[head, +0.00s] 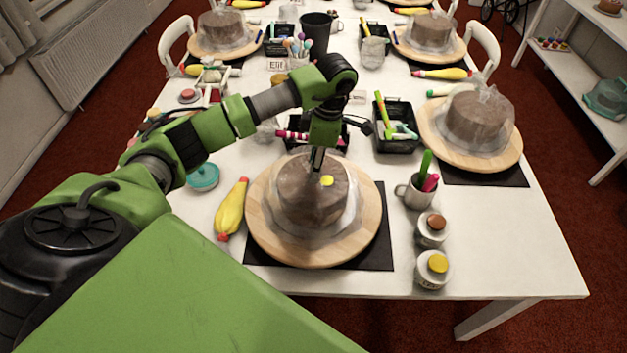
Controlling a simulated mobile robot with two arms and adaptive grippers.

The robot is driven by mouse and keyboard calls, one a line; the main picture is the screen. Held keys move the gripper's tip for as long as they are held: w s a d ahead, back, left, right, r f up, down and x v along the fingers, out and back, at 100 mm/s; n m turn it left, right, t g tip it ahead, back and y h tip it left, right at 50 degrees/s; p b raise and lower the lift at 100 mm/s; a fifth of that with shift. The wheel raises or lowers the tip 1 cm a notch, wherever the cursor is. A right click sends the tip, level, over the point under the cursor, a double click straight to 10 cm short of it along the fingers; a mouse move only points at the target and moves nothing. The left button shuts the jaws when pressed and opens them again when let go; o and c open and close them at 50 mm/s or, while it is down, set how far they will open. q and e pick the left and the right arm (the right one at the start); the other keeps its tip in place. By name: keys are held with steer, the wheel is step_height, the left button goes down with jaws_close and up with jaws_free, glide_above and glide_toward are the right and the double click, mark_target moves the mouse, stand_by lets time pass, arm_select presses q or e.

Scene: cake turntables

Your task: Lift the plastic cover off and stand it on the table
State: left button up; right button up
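A brown cake (300,192) stands on a round wooden turntable (262,240) at the near side of the table (500,265). A clear, crinkled plastic cover (303,226) is draped over this cake and spreads around its foot. My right gripper is not in view.
A yellow piping bag (231,209) lies left of the turntable. A cup with pens (416,190) and two jars (432,229) (432,269) stand right of it. Black trays (396,143) lie behind. Another covered cake (480,120) is at right. The near right table corner is clear.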

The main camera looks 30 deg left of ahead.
arm_select(q)
jaws_close()
steer(key=shift+r, duration=0.1)
steer(key=shift+r, duration=0.3)
step_height(320, 180, up, 8)
steer(key=shift+f+b, duration=0.1)
steer(key=shift+b, duration=0.75)
step_height(320, 180, up, 14)
steer(key=p, duration=1)
steer(key=shift+f, duration=0.2)
